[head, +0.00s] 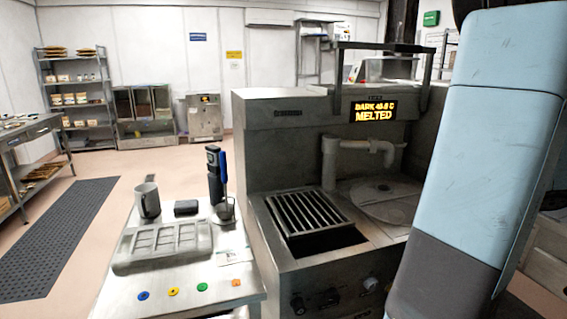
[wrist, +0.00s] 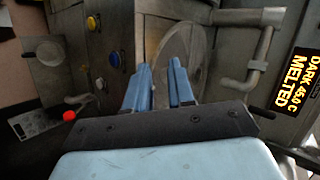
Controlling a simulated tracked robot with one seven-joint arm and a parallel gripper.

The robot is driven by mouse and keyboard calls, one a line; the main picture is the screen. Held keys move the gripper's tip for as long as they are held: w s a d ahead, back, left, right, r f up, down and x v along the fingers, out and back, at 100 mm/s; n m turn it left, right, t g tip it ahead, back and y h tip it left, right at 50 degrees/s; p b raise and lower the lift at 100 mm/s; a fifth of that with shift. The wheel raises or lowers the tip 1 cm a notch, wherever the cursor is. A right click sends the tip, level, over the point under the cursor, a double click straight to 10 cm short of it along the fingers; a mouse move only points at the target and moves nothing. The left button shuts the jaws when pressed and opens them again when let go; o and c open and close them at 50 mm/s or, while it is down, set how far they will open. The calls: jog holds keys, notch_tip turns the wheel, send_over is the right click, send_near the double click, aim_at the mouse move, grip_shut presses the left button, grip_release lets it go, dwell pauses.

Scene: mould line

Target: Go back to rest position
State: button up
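My gripper (wrist: 160,66) shows in the wrist view with its two blue fingers apart and nothing between them. It is in front of the metal machine's panel and a round plate (wrist: 178,66). My gripper is out of the head view, where only my blue arm fills the right side. The melting machine (head: 280,150) stands in the middle of the head view. Its display (head: 373,111) reads "DARK 45.0 C MELTED", and the display also shows in the wrist view (wrist: 293,80).
A steel table (head: 180,285) at front left holds a grey mould (head: 165,245), a mug (head: 147,200), a small dark block (head: 186,208) and a blue-black handheld tool (head: 217,178). A slatted grate (head: 305,213) and pipe (head: 355,145) are on the machine.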

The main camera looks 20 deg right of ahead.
jog(key=w+a+r+n+g, duration=0.1)
jog(key=a+r+n+g, duration=0.2)
jog(key=a, duration=0.7)
jog(key=w+a+r+n+g, duration=0.2)
jog(key=a+n, duration=0.2)
jog(key=a, duration=0.7)
jog(key=s+a+r+n+h, duration=0.2)
jog(key=s+a+n, duration=0.1)
jog(key=a, duration=0.3)
jog(key=s+a+r+n+t+h, duration=0.1)
jog(key=s+a+r+n, duration=0.2)
jog(key=a, duration=0.3)
jog(key=shift+s+a+n+h, duration=0.25)
jog(key=shift+a+n+h, duration=0.05)
jog(key=shift+h, duration=0.1)
